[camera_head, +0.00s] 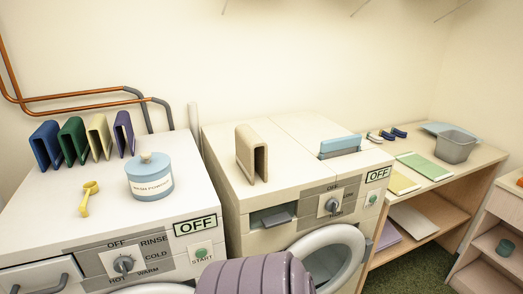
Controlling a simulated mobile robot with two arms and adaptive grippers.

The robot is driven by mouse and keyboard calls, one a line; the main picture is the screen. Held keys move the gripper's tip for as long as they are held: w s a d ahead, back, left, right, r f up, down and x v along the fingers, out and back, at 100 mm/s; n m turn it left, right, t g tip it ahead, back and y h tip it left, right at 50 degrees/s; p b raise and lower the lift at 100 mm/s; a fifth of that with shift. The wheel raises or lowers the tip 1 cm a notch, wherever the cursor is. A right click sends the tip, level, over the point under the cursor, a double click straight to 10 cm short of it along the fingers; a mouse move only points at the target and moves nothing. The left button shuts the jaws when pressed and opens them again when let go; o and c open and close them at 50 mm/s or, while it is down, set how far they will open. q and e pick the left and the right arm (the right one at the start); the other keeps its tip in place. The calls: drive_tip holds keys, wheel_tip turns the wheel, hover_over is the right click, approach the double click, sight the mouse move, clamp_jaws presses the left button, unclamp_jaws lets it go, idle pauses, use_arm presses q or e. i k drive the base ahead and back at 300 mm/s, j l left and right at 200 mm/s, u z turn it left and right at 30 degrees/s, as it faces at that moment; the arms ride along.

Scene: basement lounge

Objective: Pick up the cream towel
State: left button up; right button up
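A pale cream folded towel (98,137) stands on edge on top of the left washing machine (60,222), in a row between a green towel (73,141) and a purple towel (124,134). A blue towel (46,146) stands at the row's left end. A larger beige folded piece (251,154) stands alone on top of the right machine (219,150); I cannot tell whether it is also a towel. Neither of my grippers shows in the head view.
A blue lidded tub (151,181) and a yellow scoop (88,197) sit in front of the row. A round door (352,240) stands open on the right machine. A mauve ribbed object (257,274) fills the bottom middle. A shelf table (446,183) with a grey bin (455,147) stands right.

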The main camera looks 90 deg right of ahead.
sight(252, 151)
drive_tip(key=k+z, duration=0.1)
drive_tip(key=z, duration=2.5)
